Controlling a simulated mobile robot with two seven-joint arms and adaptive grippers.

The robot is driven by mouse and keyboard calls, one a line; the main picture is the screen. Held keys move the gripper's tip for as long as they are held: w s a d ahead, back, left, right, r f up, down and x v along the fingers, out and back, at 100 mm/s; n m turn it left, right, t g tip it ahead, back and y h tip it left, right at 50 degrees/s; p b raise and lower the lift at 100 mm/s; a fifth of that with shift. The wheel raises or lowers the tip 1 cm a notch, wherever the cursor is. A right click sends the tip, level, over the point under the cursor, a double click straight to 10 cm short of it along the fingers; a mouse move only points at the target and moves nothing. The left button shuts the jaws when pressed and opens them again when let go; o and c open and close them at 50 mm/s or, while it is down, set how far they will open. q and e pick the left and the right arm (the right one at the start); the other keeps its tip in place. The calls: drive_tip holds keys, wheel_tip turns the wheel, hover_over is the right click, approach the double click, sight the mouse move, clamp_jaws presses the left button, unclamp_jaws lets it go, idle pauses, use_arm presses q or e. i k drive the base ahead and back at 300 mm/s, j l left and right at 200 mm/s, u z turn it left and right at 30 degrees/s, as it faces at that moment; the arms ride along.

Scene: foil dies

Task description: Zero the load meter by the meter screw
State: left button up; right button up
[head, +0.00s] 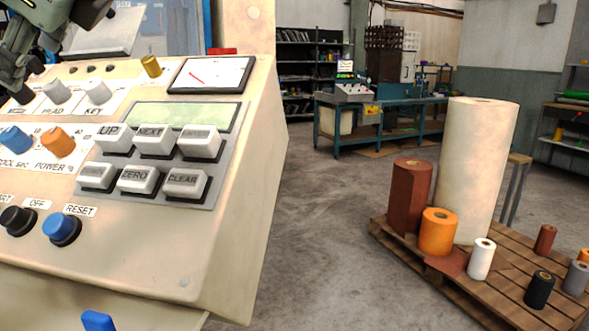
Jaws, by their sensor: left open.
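The load meter (211,75) is a white dial in a black frame on the upper right of the sloping cream panel. Its short red needle lies on the left part of the face. A brass knob (151,66), which looks like the meter screw, stands just left of the meter. My left gripper (42,66) is at the top left corner, partly cut off by the picture edge. It is open and apart from the brass knob, to its left. Nothing shows between its fingers. My right gripper is not in view.
Grey knobs (97,91), an orange power knob (58,142), a blue knob (15,139) and several grey keys (155,140) below a green display (181,116) crowd the panel. A pallet (455,294) with rolls stands at right. The floor between is clear.

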sight(150, 64)
drive_tip(key=k, duration=1)
